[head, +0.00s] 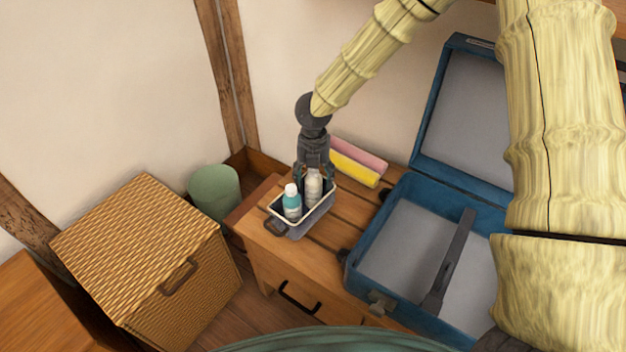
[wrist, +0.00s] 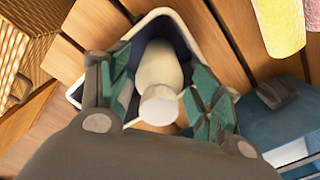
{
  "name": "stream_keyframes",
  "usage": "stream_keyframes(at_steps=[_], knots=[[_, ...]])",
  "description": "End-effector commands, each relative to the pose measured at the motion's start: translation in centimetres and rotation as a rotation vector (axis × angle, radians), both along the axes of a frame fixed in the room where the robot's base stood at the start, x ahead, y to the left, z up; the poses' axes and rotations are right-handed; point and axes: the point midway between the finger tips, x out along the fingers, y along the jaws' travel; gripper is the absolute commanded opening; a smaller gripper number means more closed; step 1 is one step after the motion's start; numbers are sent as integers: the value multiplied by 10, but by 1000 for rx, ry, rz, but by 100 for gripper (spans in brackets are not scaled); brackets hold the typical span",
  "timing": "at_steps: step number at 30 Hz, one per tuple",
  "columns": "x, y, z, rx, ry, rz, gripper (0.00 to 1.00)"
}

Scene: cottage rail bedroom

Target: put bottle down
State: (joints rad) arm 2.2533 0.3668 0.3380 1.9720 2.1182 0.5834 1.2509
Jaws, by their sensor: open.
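A white bottle (head: 313,187) stands in a small grey caddy with a pale rim (head: 322,211) on the wooden drawer unit. A teal bottle with a white cap (head: 292,203) stands beside it in the same caddy. My gripper (head: 314,178) points down over the caddy, its fingers open on either side of the white bottle. In the wrist view the white bottle (wrist: 160,72) shows between the two open fingers (wrist: 158,105), with gaps at its sides. Its base inside the caddy is hidden.
An open blue suitcase (head: 357,270) lies right of the caddy. Yellow (head: 354,168) and pink (head: 361,156) rolls lie behind it by the wall. A green bin (head: 213,190) and a wicker hamper (head: 140,255) stand to the left.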

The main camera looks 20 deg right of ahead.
Motion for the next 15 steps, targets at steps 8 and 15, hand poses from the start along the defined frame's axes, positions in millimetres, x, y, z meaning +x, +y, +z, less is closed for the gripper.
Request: stream_keyframes(at_steps=[8,15], knots=[[1,0,52,3,-4,-1,64],[1,0,91,2,-3,-1,64]])
